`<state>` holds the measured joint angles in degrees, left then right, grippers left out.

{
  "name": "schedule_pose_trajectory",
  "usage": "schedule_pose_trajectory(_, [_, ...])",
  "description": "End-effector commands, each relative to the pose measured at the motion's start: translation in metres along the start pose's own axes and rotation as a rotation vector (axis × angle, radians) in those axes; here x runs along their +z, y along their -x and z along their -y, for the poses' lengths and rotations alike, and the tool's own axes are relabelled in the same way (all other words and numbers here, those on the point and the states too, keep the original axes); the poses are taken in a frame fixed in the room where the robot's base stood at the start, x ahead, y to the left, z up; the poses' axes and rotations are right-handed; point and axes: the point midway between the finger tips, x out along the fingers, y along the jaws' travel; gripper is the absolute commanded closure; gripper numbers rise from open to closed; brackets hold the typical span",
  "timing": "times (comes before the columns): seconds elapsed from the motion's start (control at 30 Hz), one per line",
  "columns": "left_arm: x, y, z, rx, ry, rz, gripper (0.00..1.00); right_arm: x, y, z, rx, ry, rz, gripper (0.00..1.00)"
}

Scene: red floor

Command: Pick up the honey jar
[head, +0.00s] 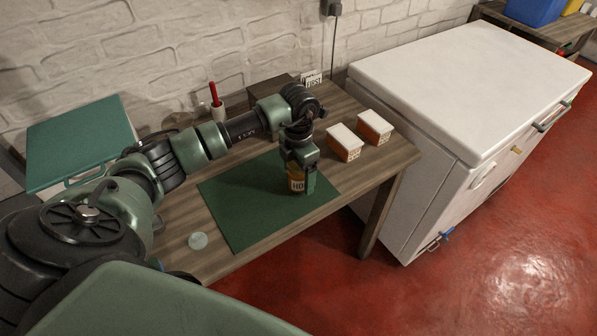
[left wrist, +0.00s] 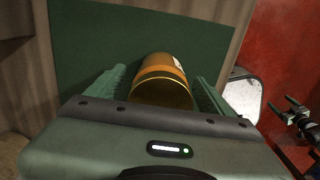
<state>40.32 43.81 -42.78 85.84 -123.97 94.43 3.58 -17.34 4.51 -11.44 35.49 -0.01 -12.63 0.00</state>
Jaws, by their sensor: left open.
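The honey jar (head: 297,184) is amber with a pale label and stands on a green mat (head: 235,200) on the wooden table. In the left wrist view the jar (left wrist: 163,80) shows a gold lid and lies between the two green fingers. My left gripper (head: 302,178) is open, pointing down, with its fingers on either side of the jar. I cannot tell whether the fingers touch it. The gripper hides the jar's upper part in the head view.
Two orange-and-white boxes (head: 344,142) (head: 374,127) stand right of the gripper. A pale round disc (head: 197,241) lies near the table's front edge. A red-handled item (head: 214,95) stands at the back. A white chest freezer (head: 470,85) stands to the right. The mat's left part is clear.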

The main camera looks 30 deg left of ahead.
Motion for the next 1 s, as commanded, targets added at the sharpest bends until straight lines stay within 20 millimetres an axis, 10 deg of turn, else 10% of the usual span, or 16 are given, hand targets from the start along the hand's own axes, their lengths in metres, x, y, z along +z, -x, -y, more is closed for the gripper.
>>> schedule_pose_trajectory(0.3, [0.0001, -0.0061, -0.0003, 0.0, 0.0, 0.001, 0.21, -0.0019, 0.0006, 0.0, 0.0, 0.0, -0.003, 0.2])
schedule_pose_trajectory(0.6, [0.0001, -0.0057, -0.0003, 0.0, 0.0, 0.001, 1.0, -0.0029, 0.0005, -0.0002, 0.0, 0.0, -0.004, 0.2])
schedule_pose_trajectory(1.0, [0.0012, 0.0029, -0.0008, 0.002, 0.0, 0.004, 1.0, -0.003, -0.0007, -0.0003, 0.0, 0.001, -0.004, 0.2])
